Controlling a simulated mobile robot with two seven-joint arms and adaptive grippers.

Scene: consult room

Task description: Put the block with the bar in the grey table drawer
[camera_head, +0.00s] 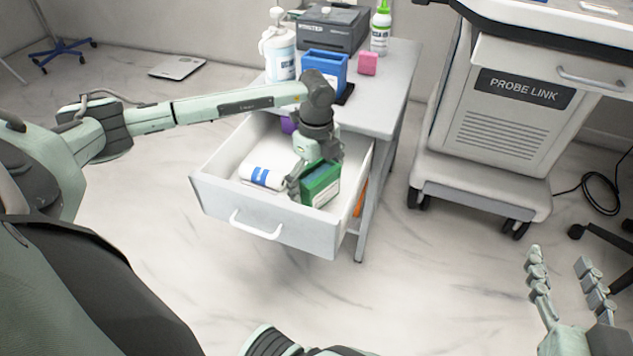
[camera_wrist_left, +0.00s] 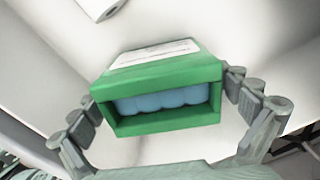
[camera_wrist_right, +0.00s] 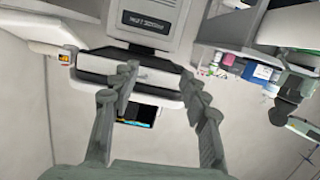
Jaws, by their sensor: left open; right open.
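The grey table drawer (camera_head: 272,222) is pulled out. A green block (camera_head: 321,184) with a white label and a hollow holding a blue, rounded insert (camera_wrist_left: 160,99) is inside the drawer outline at the right. I cannot tell whether that insert is the bar. My left gripper (camera_head: 313,172) is open, reaching down into the drawer, with its fingers on either side of the green block; they look apart from it in the left wrist view. Whether the block touches the drawer floor is unclear. My right gripper (camera_head: 559,262) is open and empty at the lower right.
The drawer also holds a white roll with blue stripes (camera_head: 263,177) and a purple item (camera_head: 288,125). On the grey table (camera_head: 385,105) stand a wipes tub (camera_head: 280,58), blue box (camera_head: 324,72), pink block (camera_head: 368,64), green-capped bottle (camera_head: 381,30) and printer (camera_head: 332,30). A wheeled cart (camera_head: 500,120) stands right.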

